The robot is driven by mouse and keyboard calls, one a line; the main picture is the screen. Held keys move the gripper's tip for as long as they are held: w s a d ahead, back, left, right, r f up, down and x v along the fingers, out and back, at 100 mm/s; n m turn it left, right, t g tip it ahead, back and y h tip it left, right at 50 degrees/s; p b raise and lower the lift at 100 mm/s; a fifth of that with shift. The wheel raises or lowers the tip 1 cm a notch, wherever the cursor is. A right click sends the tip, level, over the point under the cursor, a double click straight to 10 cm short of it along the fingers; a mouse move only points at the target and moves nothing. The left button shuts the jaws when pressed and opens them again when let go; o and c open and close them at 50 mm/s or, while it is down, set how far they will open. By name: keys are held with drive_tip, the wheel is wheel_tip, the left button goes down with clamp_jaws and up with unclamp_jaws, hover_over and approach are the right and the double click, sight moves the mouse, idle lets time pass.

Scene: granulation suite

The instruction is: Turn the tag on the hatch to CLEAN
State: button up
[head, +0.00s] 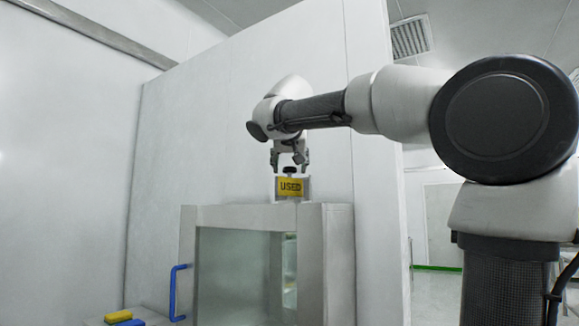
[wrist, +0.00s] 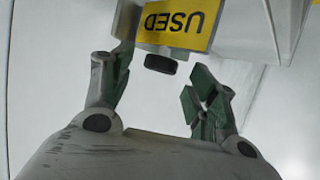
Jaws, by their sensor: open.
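The tag (head: 291,187) is a yellow plate reading USED, in a grey holder on top of the hatch (head: 249,217). In the wrist view the tag (wrist: 177,24) appears upside down, and the knob (wrist: 160,64) lies between the open fingers of my gripper (wrist: 152,88). I see no clear contact between fingers and knob.
The hatch has a glass front and a blue handle (head: 175,293) at its left. A yellow block (head: 118,316) and a blue block lie at the lower left. A white wall panel (head: 235,120) stands close behind the hatch and my gripper.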

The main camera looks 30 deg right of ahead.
drive_tip(key=shift+x, duration=0.85)
drive_tip(key=c, duration=1)
